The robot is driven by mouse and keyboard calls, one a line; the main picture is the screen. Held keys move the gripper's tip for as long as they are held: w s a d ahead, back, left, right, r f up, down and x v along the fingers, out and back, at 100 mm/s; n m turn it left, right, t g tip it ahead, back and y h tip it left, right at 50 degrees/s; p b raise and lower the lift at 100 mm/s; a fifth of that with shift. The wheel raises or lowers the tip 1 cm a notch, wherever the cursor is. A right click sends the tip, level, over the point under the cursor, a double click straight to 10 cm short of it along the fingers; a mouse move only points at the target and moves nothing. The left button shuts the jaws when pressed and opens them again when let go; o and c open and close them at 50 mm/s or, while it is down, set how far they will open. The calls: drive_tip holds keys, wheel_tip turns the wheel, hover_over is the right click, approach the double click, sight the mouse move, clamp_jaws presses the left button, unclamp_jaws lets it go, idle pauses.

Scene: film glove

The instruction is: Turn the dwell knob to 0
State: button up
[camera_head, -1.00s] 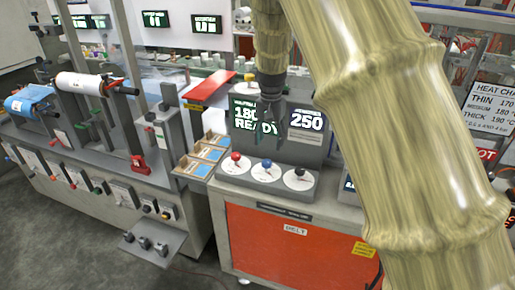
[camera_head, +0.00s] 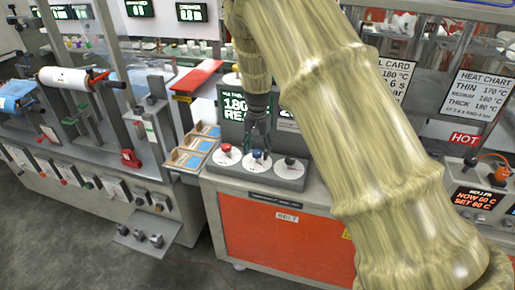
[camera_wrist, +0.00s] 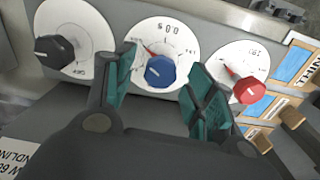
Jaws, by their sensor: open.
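Three round white dials with a red knob (camera_head: 226,149), a blue knob (camera_head: 257,155) and a black knob (camera_head: 290,161) sit in a row on a grey console. I cannot read which is labelled dwell. In the wrist view the order is reversed: black knob (camera_wrist: 54,50), blue knob (camera_wrist: 160,71), red knob (camera_wrist: 249,90). My gripper (camera_head: 258,143) is over the blue knob. The wrist view shows my gripper (camera_wrist: 163,78) open, with one teal-padded finger towards each side of the blue knob and visible gaps. The blue dial's markings are partly legible; its setting is unclear.
A display screen (camera_head: 234,108) stands behind the knobs, partly hidden by my arm. The neighbouring red and black knobs are close on both sides. Small blue-and-tan trays (camera_head: 188,158) lie left of the console. A red panel (camera_head: 197,75) is behind them.

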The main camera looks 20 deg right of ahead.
drive_tip(key=shift+w+f, duration=0.2)
drive_tip(key=shift+f, duration=0.3)
drive_tip(key=shift+s+r, duration=0.15)
drive_tip(key=shift+c, duration=0.5)
drive_tip(key=c, duration=0.9)
